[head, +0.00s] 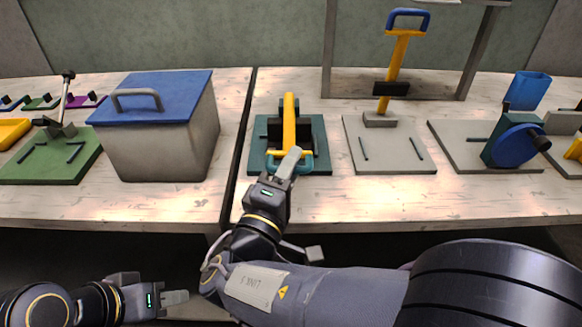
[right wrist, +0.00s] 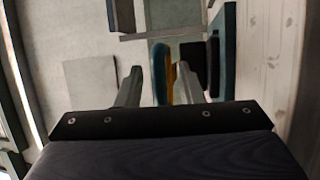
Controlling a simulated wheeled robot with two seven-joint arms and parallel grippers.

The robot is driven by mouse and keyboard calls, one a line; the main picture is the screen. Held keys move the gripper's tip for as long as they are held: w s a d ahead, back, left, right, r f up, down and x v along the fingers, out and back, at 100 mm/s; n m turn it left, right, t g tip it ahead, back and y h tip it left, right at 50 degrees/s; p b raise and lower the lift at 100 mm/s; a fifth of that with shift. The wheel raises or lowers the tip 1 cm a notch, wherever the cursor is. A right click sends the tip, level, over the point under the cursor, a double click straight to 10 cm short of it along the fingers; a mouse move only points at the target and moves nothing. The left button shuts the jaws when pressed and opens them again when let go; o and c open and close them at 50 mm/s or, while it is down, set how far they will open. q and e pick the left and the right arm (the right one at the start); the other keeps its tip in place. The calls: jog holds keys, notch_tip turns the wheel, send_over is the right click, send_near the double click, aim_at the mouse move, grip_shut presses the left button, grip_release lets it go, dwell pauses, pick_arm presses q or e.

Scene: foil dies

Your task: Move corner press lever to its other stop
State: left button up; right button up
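A yellow lever (head: 289,118) with a teal handle (head: 306,163) leans toward me on a dark teal base plate (head: 318,130) at the middle of the bench. My right gripper (head: 290,164) is at the handle end of this lever, partly covering it. In the right wrist view, the gripper's two fingers (right wrist: 159,88) stand apart, with the yellow lever (right wrist: 169,78) showing between them; contact cannot be told. My left gripper (head: 174,297) is low at the left, in front of the bench and away from the levers; its finger gap is unclear.
Another yellow lever (head: 397,60) with a blue handle stands upright on a grey plate (head: 388,150). A grey box (head: 160,150) with a blue lid stands left. A green plate (head: 50,160) bears a thin lever. A blue crank wheel (head: 517,146) is at right.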

grip_shut()
pick_arm(q)
jog(key=shift+r, duration=0.1)
